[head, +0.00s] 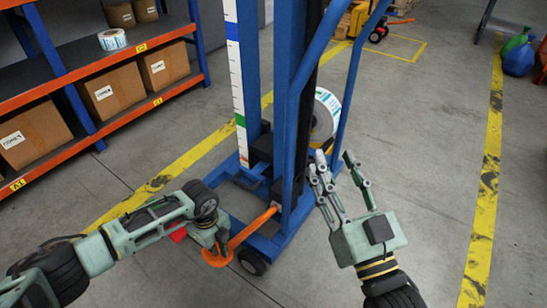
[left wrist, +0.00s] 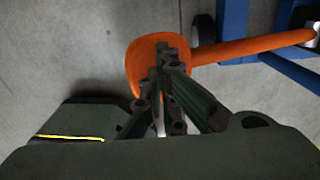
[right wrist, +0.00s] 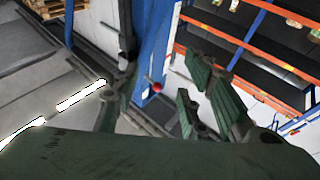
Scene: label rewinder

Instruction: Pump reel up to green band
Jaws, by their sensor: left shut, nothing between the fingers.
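The blue lift stand (head: 285,90) stands upright in the head view, with a white scale strip on its left post. The green band (head: 240,121) is low on that strip. The white reel (head: 325,115) sits behind the mast, partly hidden by blue bars. The orange pump lever (head: 250,228) sticks out from the base toward me; its broad end shows in the left wrist view (left wrist: 142,62). My left gripper (head: 222,248) is shut and empty, its fingertips at that end; whether they touch it is unclear. My right gripper (head: 335,170) is open and empty, right of the stand.
An orange and blue shelf (head: 95,75) with cardboard boxes (head: 110,93) and a label roll (head: 112,39) stands at the left. Yellow floor lines (head: 485,200) run on both sides. The floor right of my right gripper is clear. A red knob (right wrist: 157,87) shows in the right wrist view.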

